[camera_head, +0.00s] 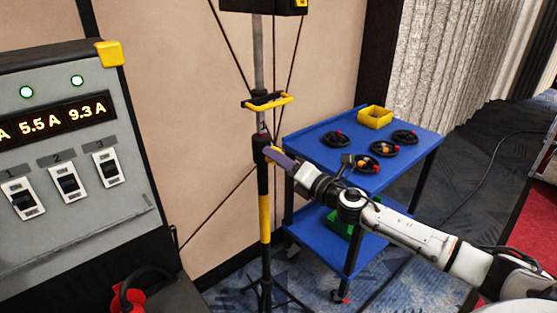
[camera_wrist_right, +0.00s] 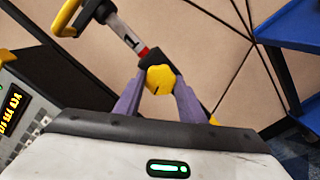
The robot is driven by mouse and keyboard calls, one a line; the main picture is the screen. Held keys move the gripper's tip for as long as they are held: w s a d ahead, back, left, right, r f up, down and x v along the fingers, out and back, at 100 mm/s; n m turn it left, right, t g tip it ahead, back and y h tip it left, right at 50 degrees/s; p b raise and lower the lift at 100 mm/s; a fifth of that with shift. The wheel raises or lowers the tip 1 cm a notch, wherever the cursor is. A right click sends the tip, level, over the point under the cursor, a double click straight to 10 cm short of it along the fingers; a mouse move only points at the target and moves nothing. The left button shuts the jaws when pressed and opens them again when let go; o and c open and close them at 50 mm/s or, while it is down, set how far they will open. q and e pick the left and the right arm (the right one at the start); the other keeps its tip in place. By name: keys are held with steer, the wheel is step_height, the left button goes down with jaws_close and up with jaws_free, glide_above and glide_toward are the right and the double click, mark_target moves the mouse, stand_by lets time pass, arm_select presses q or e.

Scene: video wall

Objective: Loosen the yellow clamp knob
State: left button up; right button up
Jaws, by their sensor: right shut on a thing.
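The yellow clamp knob (camera_wrist_right: 160,79) sits between the two purple fingers of my right gripper (camera_wrist_right: 160,98) in the right wrist view. The fingers are shut on it, one on each side. The knob is on a black clamp collar on the upright stand pole (camera_head: 264,185). In the head view my right gripper (camera_head: 272,155) reaches the pole from the right, and its fingers mostly hide the knob. A red band and a white label marked 1 (camera_wrist_right: 128,37) show on the pole just above the collar. My left gripper is not in view.
A yellow-and-black handle (camera_head: 268,101) crosses the pole above the clamp. A grey power panel (camera_head: 70,150) with switches fills the left.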

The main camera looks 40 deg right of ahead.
steer(key=shift+n, duration=0.7)
steer(key=o, duration=1)
steer(key=shift+o, duration=0.2)
steer(key=s+b, duration=0.2)
steer(key=s, duration=0.8)
steer(key=shift+s+d, duration=0.15)
steer(key=shift+d, duration=0.25)
